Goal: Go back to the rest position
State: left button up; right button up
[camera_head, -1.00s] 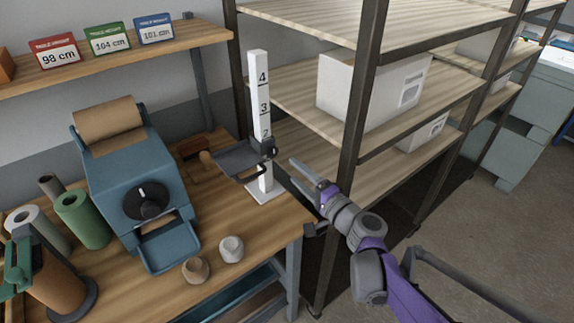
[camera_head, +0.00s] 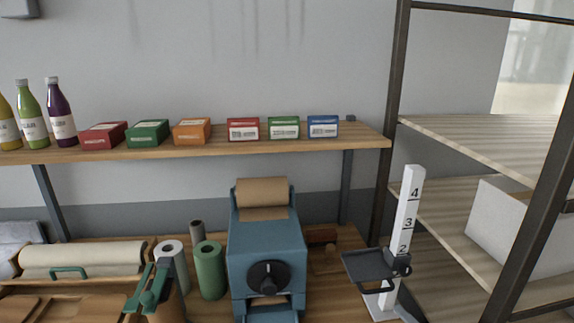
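Neither of my grippers shows in the head view now. The view faces a wooden workbench (camera_head: 345,299) with a blue paper dispenser (camera_head: 266,240) near its middle. To the right of the dispenser stands a white numbered post (camera_head: 407,212) with a dark sliding platform (camera_head: 372,265) low on it. No arm of mine crosses the bench in this view.
A wall shelf (camera_head: 200,148) above holds bottles (camera_head: 61,115) and several small boxes (camera_head: 190,130). A storage rack with a white box (camera_head: 515,230) stands at right. Paper rolls (camera_head: 209,270) and a green-handled tool (camera_head: 153,291) stand left of the dispenser.

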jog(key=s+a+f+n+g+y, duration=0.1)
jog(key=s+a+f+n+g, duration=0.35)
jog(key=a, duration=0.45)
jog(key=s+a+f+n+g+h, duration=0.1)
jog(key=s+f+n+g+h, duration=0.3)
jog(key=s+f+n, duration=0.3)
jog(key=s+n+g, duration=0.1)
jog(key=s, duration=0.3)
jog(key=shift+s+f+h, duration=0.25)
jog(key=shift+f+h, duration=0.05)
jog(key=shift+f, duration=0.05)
